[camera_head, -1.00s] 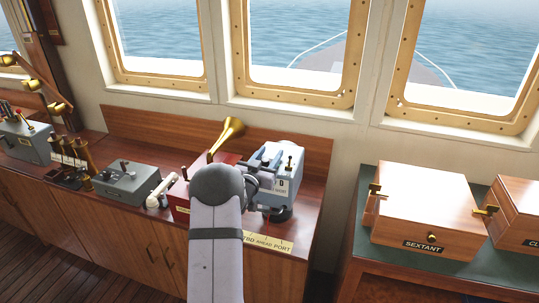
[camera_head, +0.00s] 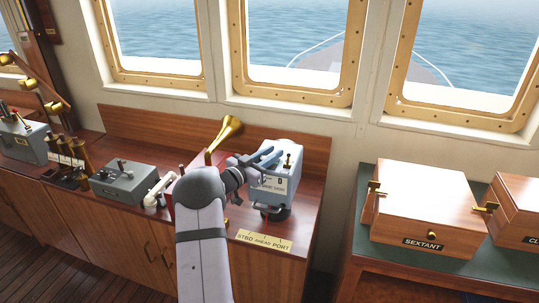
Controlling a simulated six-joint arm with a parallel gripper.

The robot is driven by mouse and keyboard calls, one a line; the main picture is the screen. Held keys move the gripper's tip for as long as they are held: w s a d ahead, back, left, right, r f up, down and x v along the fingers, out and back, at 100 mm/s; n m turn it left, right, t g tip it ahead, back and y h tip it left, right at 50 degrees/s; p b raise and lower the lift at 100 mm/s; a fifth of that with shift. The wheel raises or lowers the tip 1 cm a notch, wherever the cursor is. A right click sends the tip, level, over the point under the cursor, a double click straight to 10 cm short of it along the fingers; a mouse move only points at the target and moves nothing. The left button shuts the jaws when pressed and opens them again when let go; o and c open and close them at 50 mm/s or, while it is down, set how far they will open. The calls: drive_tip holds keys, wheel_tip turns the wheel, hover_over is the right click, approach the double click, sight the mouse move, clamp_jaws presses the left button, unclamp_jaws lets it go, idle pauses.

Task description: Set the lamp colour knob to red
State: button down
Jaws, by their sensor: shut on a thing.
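The blue-grey box (camera_head: 275,190) stands on a round dark base on the wooden counter, behind a plate (camera_head: 264,242) lettered STBD, AHEAD, PORT. Its front carries a pale label with small dark marks. A small upright knob (camera_head: 289,160) shows at the right of its top. I cannot tell which part is the colour knob, and no red marking is readable. My gripper (camera_head: 268,157) has its bluish fingers over the left part of the box's top. It is shut on a small part there, which the fingers hide.
A red box with a brass horn (camera_head: 226,134) stands close left, partly behind my arm. The sextant box (camera_head: 425,205) stands on a separate right-hand table, across a gap.

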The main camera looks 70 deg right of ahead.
sight(260, 160)
drive_tip(key=shift+s+r+m+g, duration=0.1)
drive_tip(key=shift+m+g, duration=0.2)
drive_tip(key=shift+g, duration=0.1)
drive_tip(key=c, duration=1.5)
unclamp_jaws()
drive_tip(key=shift+w+a, duration=0.25)
drive_tip(key=shift+a, duration=0.2)
drive_tip(key=shift+b+v, duration=1.35)
drive_tip(key=shift+v, duration=1.85)
drive_tip(key=shift+s, duration=0.1)
